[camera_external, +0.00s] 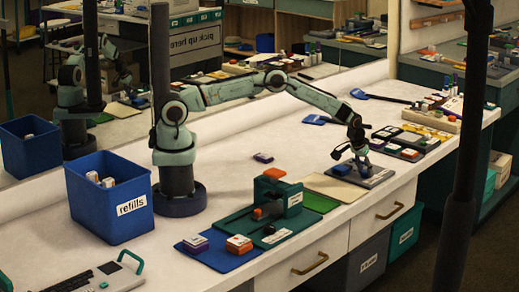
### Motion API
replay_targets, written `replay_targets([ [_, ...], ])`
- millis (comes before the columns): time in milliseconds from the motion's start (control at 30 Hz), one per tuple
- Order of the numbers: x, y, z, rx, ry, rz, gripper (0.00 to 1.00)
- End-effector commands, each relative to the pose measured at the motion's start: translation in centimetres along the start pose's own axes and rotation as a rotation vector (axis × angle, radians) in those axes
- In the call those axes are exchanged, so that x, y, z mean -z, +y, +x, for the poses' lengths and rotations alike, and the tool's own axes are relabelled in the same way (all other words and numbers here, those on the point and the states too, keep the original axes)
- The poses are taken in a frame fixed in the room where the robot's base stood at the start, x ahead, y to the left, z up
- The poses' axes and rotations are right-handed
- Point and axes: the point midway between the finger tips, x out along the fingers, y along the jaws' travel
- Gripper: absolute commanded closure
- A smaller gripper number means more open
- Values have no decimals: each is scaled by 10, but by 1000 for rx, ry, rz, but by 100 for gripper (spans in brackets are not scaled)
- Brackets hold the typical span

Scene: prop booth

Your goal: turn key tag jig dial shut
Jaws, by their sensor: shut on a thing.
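My gripper (349,157) is at the right of the bench, reaching down over a small grey plate (378,178). It is shut on a small part on this plate, which looks like the jig's dial; the fingers mostly hide it. A blue-purple piece (341,169) shows at the plate's left, close beside the fingers. The dial's angle and any marks are too small to tell. A green press-like fixture (290,199) with orange parts and a black knob stands apart, left of the gripper.
A blue refills bin (110,205) stands left of my base. A blue mat (216,254) holds two small stacks. A beige sheet (333,187) lies between fixture and plate. Several tag trays (408,143) lie beyond the gripper at right. A mirror runs behind the bench; a dark post stands in front.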

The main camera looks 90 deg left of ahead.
Motion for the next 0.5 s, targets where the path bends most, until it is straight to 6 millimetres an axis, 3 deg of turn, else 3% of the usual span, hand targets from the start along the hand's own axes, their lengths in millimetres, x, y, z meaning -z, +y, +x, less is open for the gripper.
replay_targets([
  [500,-1,2,0,44,-2,-113,100],
])
